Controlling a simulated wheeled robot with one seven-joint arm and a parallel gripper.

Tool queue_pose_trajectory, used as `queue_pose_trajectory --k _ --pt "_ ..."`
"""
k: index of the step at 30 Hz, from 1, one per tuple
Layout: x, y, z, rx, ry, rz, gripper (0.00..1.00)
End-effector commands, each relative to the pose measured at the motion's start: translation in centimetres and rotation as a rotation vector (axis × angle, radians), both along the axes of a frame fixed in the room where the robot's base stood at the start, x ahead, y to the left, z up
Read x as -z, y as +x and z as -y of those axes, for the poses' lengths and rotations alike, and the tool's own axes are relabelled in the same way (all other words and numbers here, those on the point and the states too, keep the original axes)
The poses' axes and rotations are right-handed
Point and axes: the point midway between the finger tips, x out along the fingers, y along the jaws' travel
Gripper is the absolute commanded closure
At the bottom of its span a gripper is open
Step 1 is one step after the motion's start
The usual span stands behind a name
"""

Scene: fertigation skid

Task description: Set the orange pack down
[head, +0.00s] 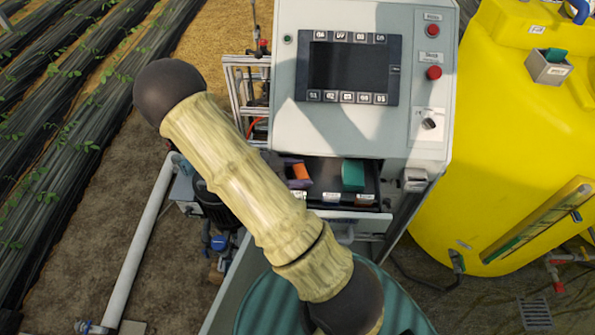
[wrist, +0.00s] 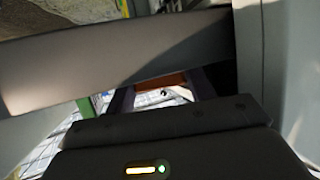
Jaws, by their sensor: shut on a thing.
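The orange pack (head: 301,171) is between the dark fingers of my gripper (head: 295,173), at the left part of an open dark drawer (head: 328,186) under the control panel. In the wrist view, my gripper (wrist: 165,95) is shut on the orange pack (wrist: 174,79), which shows as a small orange strip between the fingers. Whether the pack touches the drawer floor cannot be told. My own arm hides the left end of the drawer in the head view.
A green pack (head: 353,175) stands in the drawer to the right. The grey cabinet (head: 420,130) with a screen (head: 348,68) rises above. A yellow tank (head: 500,120) stands at right, bearing a grey holder (head: 546,69) with a green item. A white pipe (head: 142,240) runs at left.

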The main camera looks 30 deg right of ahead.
Motion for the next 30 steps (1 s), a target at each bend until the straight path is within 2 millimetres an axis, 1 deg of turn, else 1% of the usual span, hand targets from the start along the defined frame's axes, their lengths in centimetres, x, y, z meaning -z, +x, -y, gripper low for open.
queue_pose_trajectory --k 2,3,4,12,15,17,20,23,30 --pt "0.3 0.0 0.0 0.0 0.0 -0.001 0.7" --pt "0.2 0.0 0.0 0.0 0.0 0.0 0.4" --pt "0.2 0.0 0.0 0.0 0.0 0.0 0.37" --pt "0.2 0.0 0.0 0.0 0.0 0.0 0.37" --pt "-0.3 0.0 0.0 0.0 0.0 0.001 0.37" --pt "-0.1 0.2 -0.5 -0.001 0.0 0.003 0.37" --pt "-0.5 0.5 -1.6 -0.002 0.002 0.004 0.37" --pt "-1.1 0.8 -3.3 -0.003 0.002 0.005 0.37" --pt "-2.9 1.7 -7.6 -0.003 0.003 0.006 0.37"
